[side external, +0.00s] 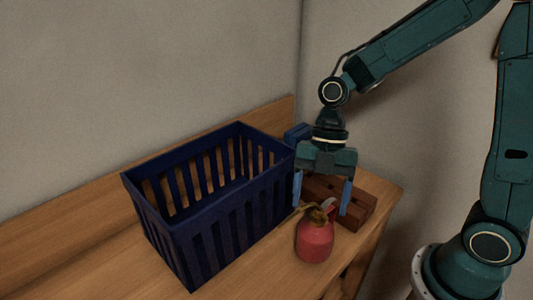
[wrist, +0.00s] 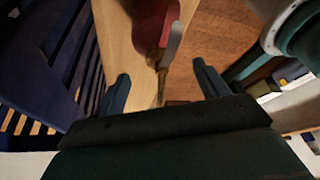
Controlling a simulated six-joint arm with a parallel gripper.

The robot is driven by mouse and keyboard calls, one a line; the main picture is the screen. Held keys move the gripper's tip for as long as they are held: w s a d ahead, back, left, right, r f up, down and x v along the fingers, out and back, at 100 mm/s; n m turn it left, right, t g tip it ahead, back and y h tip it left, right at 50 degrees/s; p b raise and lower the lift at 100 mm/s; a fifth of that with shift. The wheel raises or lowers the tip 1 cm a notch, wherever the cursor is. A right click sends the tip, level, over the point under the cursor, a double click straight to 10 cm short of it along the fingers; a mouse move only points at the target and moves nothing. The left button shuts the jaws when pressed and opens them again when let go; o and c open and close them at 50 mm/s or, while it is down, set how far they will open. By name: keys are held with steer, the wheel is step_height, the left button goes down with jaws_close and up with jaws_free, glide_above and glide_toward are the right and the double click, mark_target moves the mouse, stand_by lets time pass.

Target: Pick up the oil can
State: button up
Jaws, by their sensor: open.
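The oil can (side external: 315,241) is red and rounded, with a brownish-gold top and a pale handle. It stands upright on the wooden bench near its front right edge. My gripper (side external: 322,202) is open and points down, with its two blue fingers apart, above and behind the can's top in the side view. In the wrist view the red can (wrist: 152,22) shows at the top centre, beyond the fingertips of my gripper (wrist: 160,83), with its thin spout pointing toward the gap. Nothing is between the fingers that I can clearly see as held.
A dark blue slatted basket (side external: 215,225), seemingly empty, stands just left of my gripper and the can. Brown wooden blocks (side external: 358,205) lie behind the can, and a blue object (side external: 297,132) sits behind the basket. The bench (side external: 265,278) is bare in front.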

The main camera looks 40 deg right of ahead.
mark_target(318, 217)
steer(key=shift+x, duration=2.25)
steer(key=shift+c, duration=0.4)
jaws_close()
